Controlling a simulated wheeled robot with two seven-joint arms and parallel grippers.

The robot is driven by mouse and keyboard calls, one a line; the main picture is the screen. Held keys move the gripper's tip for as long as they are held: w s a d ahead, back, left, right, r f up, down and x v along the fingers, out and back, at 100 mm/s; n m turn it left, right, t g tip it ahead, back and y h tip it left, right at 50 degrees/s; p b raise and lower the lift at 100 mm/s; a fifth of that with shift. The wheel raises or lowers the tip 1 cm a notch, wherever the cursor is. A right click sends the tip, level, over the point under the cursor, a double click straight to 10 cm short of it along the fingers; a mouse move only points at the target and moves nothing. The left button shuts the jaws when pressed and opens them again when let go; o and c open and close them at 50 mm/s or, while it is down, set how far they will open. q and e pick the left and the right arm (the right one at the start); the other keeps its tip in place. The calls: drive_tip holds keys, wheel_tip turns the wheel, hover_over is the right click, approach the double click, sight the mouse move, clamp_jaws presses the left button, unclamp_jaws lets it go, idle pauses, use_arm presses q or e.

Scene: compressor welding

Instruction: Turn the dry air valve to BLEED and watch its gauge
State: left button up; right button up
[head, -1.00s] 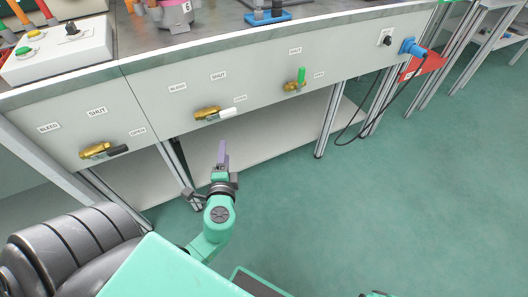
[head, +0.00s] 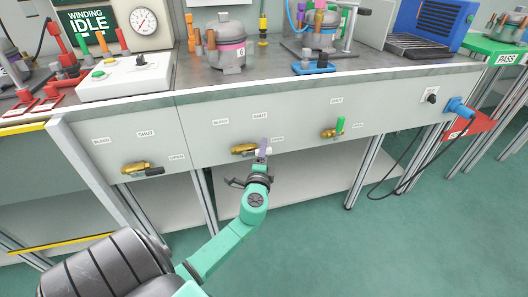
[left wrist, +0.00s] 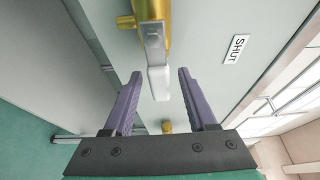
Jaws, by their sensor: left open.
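A brass valve (head: 243,149) with a white lever is on the front panel, below BLEED, SHUT and OPEN labels. No label names it as dry air. In the left wrist view, its white lever (left wrist: 159,83) is between the purple fingers, with a gap on each side. My left gripper (head: 262,147) is open at this lever and partly hides it in the head view. What shows of the lever lies toward OPEN. A round gauge (head: 143,22) stands on the back panel beside a WINDING IDLE sign; its reading is too small to tell. My right gripper is out of view.
A black-lever valve (head: 135,168) sits to the left and a green-lever valve (head: 331,133) to the right, its lever upright. A blue plug (head: 458,109) with a hanging cable is farther right. The bench edge (head: 300,85) overhangs the panel.

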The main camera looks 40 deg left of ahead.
use_arm(q)
clamp_jaws()
drive_tip(key=shift+f, duration=0.15)
idle(1.2)
